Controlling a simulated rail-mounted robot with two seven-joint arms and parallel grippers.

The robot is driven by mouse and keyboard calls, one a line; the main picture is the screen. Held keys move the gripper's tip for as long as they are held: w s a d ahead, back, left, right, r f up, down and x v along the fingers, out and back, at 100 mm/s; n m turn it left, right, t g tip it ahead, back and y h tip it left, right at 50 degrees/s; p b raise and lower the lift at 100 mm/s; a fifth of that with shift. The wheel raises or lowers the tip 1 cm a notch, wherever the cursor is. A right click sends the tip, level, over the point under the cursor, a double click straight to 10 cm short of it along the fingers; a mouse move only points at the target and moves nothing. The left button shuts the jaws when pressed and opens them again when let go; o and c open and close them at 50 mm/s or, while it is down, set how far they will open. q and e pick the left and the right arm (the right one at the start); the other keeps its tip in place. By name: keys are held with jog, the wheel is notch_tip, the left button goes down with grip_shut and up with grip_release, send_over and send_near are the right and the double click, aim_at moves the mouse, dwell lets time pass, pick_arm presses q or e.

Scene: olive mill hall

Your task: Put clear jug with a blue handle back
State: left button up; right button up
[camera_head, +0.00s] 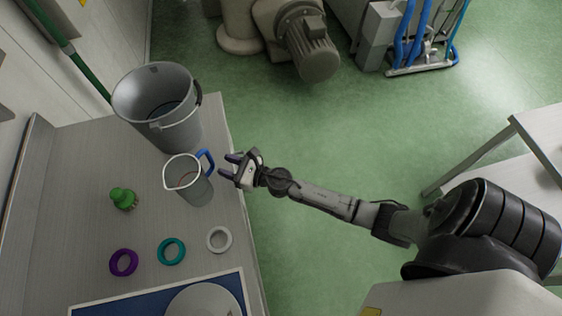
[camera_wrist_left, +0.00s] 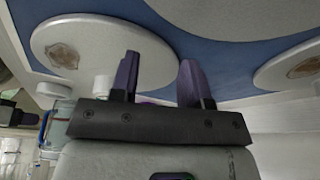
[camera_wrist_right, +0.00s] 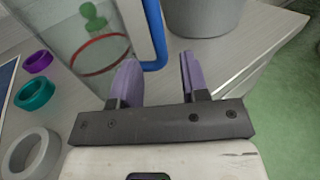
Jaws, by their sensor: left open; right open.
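The clear jug (camera_head: 188,183) with a blue handle (camera_head: 207,161) stands upright on the grey table, its handle towards my right gripper. My right gripper (camera_head: 230,168) is open and empty, just to the right of the handle. In the right wrist view the jug (camera_wrist_right: 75,40) and its blue handle (camera_wrist_right: 154,40) are close beyond the fingers (camera_wrist_right: 158,80); I cannot tell whether they touch. My left gripper (camera_wrist_left: 157,78) is open in the left wrist view, with nothing between its fingers; it is outside the head view. The jug also shows at the left there (camera_wrist_left: 57,125).
A grey bucket (camera_head: 177,128) stands behind the jug. A green stopper-like object (camera_head: 123,199), a purple ring (camera_head: 123,252), a teal ring (camera_head: 161,252) and a white ring (camera_head: 210,240) lie nearer. A blue mat (camera_head: 90,309) bears a pale round plate (camera_head: 205,301). Green floor lies right.

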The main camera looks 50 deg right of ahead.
pick_arm(q)
jog(key=shift+a, duration=0.1)
pick_arm(e)
jog(key=shift+s+d+r+m+h, duration=0.15)
jog(key=shift+m+h, duration=0.15)
jog(key=shift+m, duration=0.3)
jog(key=s+d+f+m+g+h, duration=0.15)
jog(key=s+m+h, duration=0.4)
jog(key=m, duration=0.65)
jog(key=s+d+m+g+h, duration=0.35)
jog(key=s+m, duration=0.25)
jog(key=m, duration=0.6)
pick_arm(q)
jog(key=shift+d, duration=0.2)
jog(key=shift+a, duration=0.15)
pick_arm(e)
jog(key=s+a+m+g+y, duration=0.2)
jog(key=s+m, duration=0.4)
jog(key=s, duration=0.3)
jog(key=s+a+f+m+g+y, duration=0.1)
jog(key=s+a+m+g+y, duration=0.1)
jog(key=s+m+g, duration=0.4)
jog(key=s+a, duration=0.1)
jog(key=s, duration=0.2)
jog(key=shift+a+g, duration=0.3)
jog(key=shift+a, duration=0.1)
pick_arm(q)
jog(key=shift+r, duration=0.1)
pick_arm(e)
jog(key=shift+s+r, duration=0.1)
